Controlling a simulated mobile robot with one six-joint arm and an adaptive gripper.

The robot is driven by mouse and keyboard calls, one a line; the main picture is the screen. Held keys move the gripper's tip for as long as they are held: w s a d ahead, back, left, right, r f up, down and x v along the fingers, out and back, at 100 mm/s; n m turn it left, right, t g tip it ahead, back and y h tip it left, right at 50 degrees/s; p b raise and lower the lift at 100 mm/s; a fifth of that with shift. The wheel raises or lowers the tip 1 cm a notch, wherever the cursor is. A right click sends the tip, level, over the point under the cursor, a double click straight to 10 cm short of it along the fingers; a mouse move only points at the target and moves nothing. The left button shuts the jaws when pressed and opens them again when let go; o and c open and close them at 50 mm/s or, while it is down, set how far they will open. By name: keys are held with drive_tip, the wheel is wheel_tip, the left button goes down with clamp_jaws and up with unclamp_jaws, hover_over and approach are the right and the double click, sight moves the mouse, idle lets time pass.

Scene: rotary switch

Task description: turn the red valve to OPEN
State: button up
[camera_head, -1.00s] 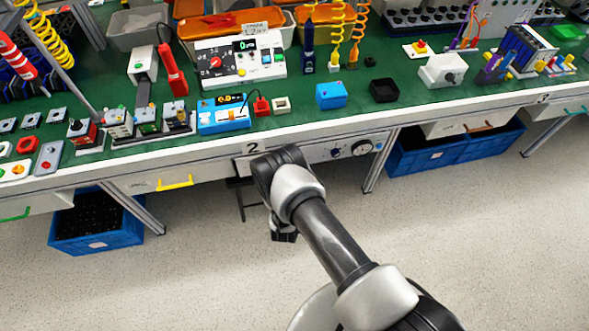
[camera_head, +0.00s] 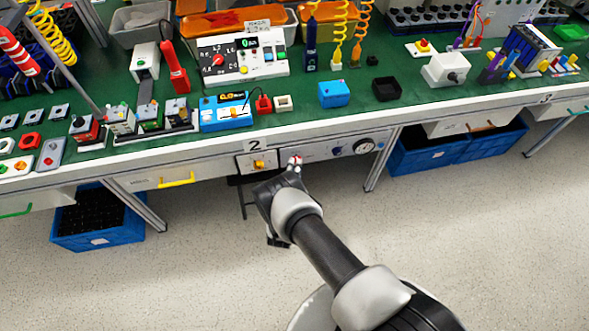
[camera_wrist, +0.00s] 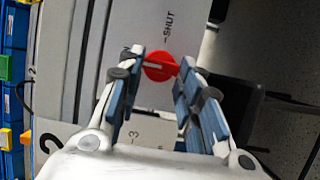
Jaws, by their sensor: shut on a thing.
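The red valve (camera_wrist: 160,67) is a round red knob with a pale bar across it, on a light panel in the wrist view. The word SHUT stands up and to its right. Part of another label, ending in N, shows at its left, partly hidden by a finger. My gripper (camera_wrist: 161,58) has one blue-padded finger on each side of the knob and is shut on it. In the head view the red valve (camera_head: 296,160) is a small red spot on the panel under the bench edge, with my gripper at it.
A yellow switch (camera_head: 258,164) sits left of the valve, below the number 2. A dark knob and a round gauge (camera_head: 363,146) are to its right on the same panel. The green bench top above holds many devices. Blue crates (camera_head: 433,157) stand below.

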drive_tip(key=shift+w+r, duration=0.1)
idle(0.3)
drive_tip(key=o, duration=1.1)
drive_tip(key=shift+c, duration=0.2)
drive_tip(key=s+a, duration=0.1)
drive_tip(key=s, duration=1.1)
drive_tip(key=shift+a, duration=0.15)
